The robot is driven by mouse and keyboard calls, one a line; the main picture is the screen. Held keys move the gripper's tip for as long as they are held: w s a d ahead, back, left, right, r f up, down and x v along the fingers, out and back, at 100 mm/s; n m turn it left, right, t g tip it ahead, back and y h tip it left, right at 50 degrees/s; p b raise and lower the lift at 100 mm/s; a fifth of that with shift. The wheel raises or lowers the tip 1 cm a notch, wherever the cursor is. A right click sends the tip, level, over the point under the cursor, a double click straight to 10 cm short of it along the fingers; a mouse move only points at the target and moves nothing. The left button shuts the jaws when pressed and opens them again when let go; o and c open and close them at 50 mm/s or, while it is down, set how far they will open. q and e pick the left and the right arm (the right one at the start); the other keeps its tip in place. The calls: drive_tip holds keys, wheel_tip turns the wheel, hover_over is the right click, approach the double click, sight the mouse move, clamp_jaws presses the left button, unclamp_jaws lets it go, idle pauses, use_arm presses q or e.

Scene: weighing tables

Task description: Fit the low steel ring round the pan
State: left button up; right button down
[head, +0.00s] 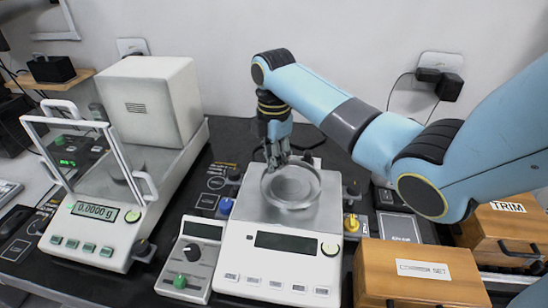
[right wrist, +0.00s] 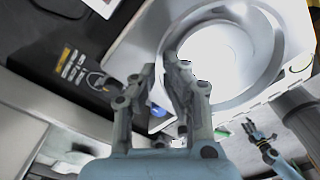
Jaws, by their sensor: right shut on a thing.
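The low steel ring (head: 317,183) is a thin, shiny hoop over the top plate of the middle balance (head: 270,262). My right gripper (head: 276,163) reaches down at its back left edge and is shut on its wall. The right wrist view shows the fingers (right wrist: 178,75) at the wall of the ring (right wrist: 273,72). A bright round surface, apparently the pan (right wrist: 222,58), shows inside the ring. I cannot tell whether the ring rests on the plate or hangs just above it. My left gripper (right wrist: 252,131) shows small in the right wrist view, its jaws unclear.
A balance with a glass-framed door (head: 95,212) stands left, its display lit. A small control box (head: 191,256) sits between the balances. Wooden boxes (head: 420,270) stand at the right. Dark knobs flank the middle balance, with a blue one (head: 225,206) and a yellow one (head: 351,223).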

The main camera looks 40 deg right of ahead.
drive_tip(key=shift+p, duration=0.45)
idle(0.5)
drive_tip(key=shift+f, duration=0.2)
drive_tip(key=shift+f+b, duration=0.6)
drive_tip(key=shift+f, duration=0.4)
drive_tip(key=c, duration=1.4)
unclamp_jaws()
drive_tip(key=shift+w+r, duration=0.1)
drive_tip(key=shift+r, duration=3.95)
